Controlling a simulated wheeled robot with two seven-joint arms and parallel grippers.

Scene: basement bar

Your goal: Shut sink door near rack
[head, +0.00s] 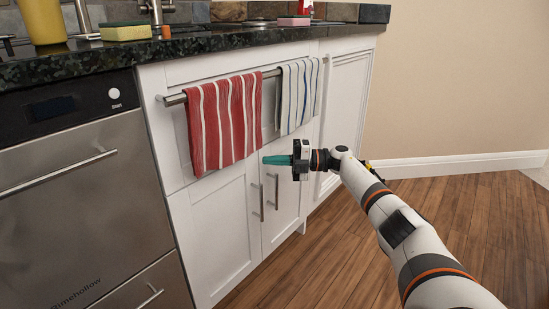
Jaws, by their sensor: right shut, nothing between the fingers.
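The white sink cabinet has a left door (215,240) and a right door (289,190), each with an upright metal bar handle near where they meet. Both look shut or nearly shut; a small gap cannot be ruled out. Above them a metal towel rack (172,99) carries a red striped towel (222,120) and a white and blue striped towel (298,95). My right gripper (268,160) is shut and empty, its teal fingers pointing left in front of the cabinet, just above the door handles. Whether it touches the cabinet cannot be told. My left gripper is out of view.
A steel dishwasher (80,190) stands left of the cabinet. A dark stone counter (200,45) runs above, with sponges (124,32) and a yellow container (42,20) on it. A tall white panel (345,110) stands right. The wooden floor (320,270) ahead is clear.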

